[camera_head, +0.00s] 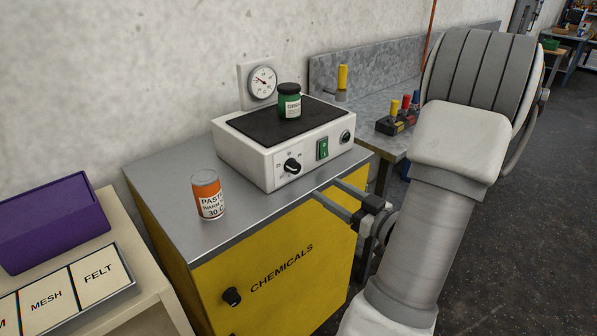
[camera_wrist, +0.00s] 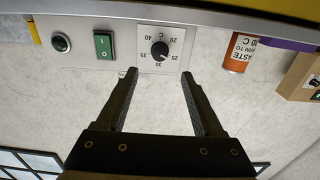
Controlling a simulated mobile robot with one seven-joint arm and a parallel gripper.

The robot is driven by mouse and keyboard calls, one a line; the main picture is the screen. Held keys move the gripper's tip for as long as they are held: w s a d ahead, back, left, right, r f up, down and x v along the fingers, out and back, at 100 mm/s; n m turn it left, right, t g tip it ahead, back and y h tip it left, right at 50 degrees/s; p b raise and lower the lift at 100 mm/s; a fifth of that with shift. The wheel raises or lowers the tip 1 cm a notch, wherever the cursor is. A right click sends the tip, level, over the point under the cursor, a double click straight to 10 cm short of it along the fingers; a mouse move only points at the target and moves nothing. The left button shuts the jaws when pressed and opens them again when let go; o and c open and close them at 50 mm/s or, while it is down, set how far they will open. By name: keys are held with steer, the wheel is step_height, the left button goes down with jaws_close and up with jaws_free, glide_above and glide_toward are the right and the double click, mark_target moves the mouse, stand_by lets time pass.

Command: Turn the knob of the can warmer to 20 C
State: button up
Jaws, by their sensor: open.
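The can warmer (camera_head: 265,157) is a white box with a black top plate on the yellow cabinet. Its black knob (camera_head: 292,166) is on the front panel, left of a green switch (camera_head: 323,149). The wrist view is upside down and shows the knob (camera_wrist: 159,49) within a dial (camera_wrist: 170,62) marked 20 to 40 C. I cannot tell its exact setting. My gripper (camera_head: 325,188) is open and empty, in front of the warmer's front panel. In the wrist view its fingertips (camera_wrist: 158,72) are to either side of the knob's line, apart from the knob.
An orange can (camera_head: 208,197) labelled paste, warm to 30 C, stands on the cabinet top (camera_head: 170,165), left of the warmer. A green jar (camera_head: 289,103) stands on the warmer. A wall gauge (camera_head: 262,82) is behind. A purple bin (camera_head: 50,222) is at the left.

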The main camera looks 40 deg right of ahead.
mark_target(297, 170)
steer(key=w, duration=1.1)
steer(key=shift+w+a, duration=0.1)
steer(key=shift+a, duration=0.3)
jaws_close()
